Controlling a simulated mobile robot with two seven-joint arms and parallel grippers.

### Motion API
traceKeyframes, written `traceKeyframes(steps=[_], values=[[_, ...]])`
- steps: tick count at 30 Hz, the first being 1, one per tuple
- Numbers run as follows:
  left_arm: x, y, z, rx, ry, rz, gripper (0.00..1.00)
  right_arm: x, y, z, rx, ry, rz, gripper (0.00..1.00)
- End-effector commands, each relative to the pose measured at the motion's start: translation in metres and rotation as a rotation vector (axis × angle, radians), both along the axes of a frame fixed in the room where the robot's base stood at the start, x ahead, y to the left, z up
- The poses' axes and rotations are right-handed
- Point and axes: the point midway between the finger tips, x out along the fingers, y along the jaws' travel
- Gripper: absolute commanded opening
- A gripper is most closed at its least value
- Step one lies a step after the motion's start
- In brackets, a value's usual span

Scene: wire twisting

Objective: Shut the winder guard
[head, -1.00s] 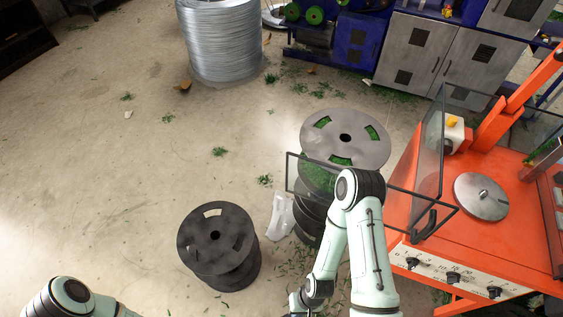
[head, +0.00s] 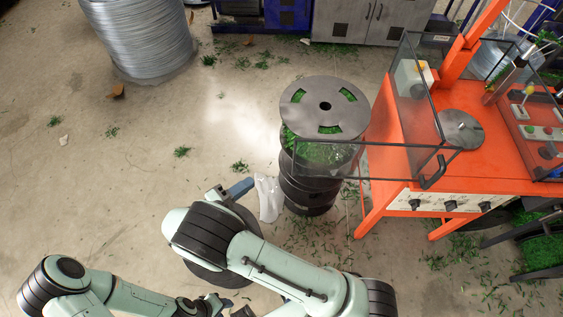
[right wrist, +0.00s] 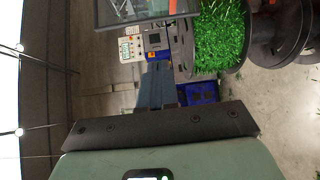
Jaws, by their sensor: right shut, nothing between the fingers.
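The winder guard is a clear panel set in a thin dark frame (head: 375,144) on the orange winder (head: 385,180). A dark curved handle (head: 434,172) is at the frame's right end. My right gripper (head: 240,187) is shut and empty, left of the guard and apart from it. Its blue-grey fingers also show in the right wrist view (right wrist: 157,86), with a dark-framed panel (right wrist: 145,8) above them. My left gripper (head: 212,304) is small and partly hidden at the bottom.
A stack of dark spools (head: 312,190) with green scraps stands under the panel's left part. A white bag-like piece (head: 268,198) lies beside it. A large wire coil (head: 145,40) stands at upper left. The floor left of the stack is mostly open.

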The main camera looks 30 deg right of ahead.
Motion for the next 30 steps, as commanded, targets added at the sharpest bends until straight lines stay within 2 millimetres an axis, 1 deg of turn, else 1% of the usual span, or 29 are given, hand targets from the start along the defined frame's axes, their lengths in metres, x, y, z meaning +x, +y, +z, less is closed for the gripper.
traceKeyframes(steps=[1,2,5,8,15,19,24,30], values=[[0.0,0.0,0.0,0.0,0.0,0.0,0.43,0.002,0.006,0.01,-0.024,-0.037,0.014,0.0],[0.0,0.0,0.001,0.0,0.0,0.0,0.43,0.004,0.007,0.014,-0.033,-0.052,0.018,0.0],[0.001,0.0,0.003,-0.001,-0.002,0.0,0.43,0.006,0.001,0.019,-0.045,-0.067,0.021,0.0],[0.004,0.0,0.007,-0.001,-0.005,0.0,0.43,0.009,-0.014,0.019,-0.044,-0.066,0.017,0.0],[0.014,0.0,0.02,0.0,-0.016,0.0,0.43,0.021,-0.065,0.02,-0.043,-0.063,0.015,0.0],[0.019,0.0,0.026,0.0,-0.021,0.0,0.43,0.028,-0.09,0.02,-0.042,-0.062,0.017,0.0],[0.024,0.0,0.032,0.0,-0.027,0.0,0.43,0.014,-0.111,0.019,-0.042,-0.059,0.02,0.0],[0.026,0.0,0.034,0.0,-0.029,0.0,0.43,0.006,-0.121,0.017,-0.04,-0.061,0.019,0.0]])
